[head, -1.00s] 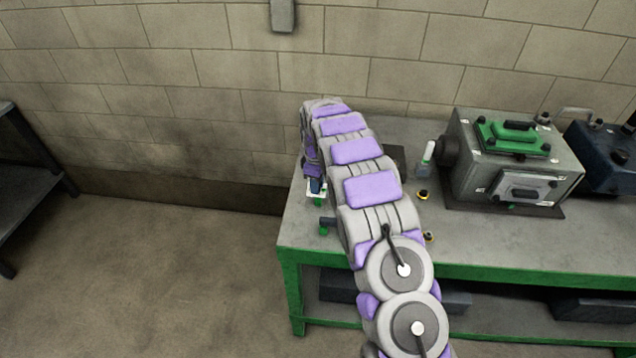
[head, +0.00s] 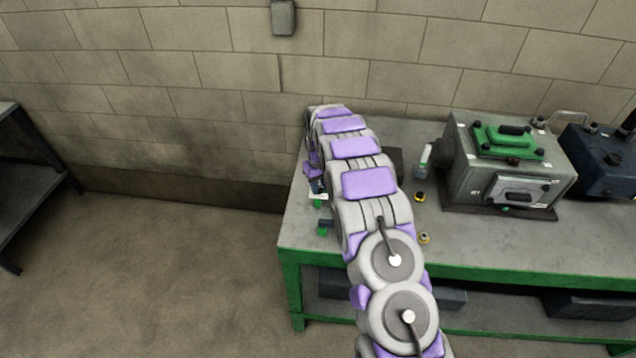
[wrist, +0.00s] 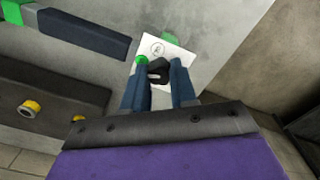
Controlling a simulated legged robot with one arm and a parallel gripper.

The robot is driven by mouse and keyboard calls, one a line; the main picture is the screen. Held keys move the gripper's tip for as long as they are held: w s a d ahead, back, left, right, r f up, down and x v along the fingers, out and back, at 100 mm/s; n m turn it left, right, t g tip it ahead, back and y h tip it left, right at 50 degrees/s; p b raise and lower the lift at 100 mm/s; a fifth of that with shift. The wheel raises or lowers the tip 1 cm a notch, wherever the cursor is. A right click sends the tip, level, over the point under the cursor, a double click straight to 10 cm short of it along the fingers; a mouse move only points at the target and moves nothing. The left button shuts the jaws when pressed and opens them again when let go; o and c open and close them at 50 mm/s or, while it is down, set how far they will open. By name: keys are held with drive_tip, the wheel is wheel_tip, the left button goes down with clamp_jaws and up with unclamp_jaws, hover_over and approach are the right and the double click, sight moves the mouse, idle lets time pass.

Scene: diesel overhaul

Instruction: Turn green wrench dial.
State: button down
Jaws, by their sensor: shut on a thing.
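In the wrist view, a small black dial knob (wrist: 158,68) with a bit of green beside it sits in front of a white plate (wrist: 178,48) with a round mark. My gripper (wrist: 157,76) has its two dark blue fingers closed around the knob, one on each side. The fingers hide part of it. In the head view, my gripper (head: 317,188) is at the left end of the green-edged bench (head: 287,245), mostly hidden by my arm.
A grey machine box with a green top (head: 510,165) stands on the bench. The floor left of the bench is clear.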

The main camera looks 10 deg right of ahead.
drive_tip(key=shift+d+m, duration=0.5)
drive_tip(key=shift+m, duration=0.5)
drive_tip(key=shift+m+p, duration=0.3)
drive_tip(key=shift+p, duration=0.05)
drive_tip(key=shift+a+m, duration=0.3)
drive_tip(key=shift+a, duration=0.05)
drive_tip(key=shift+d, duration=0.1)
drive_tip(key=c, duration=0.9)
unclamp_jaws()
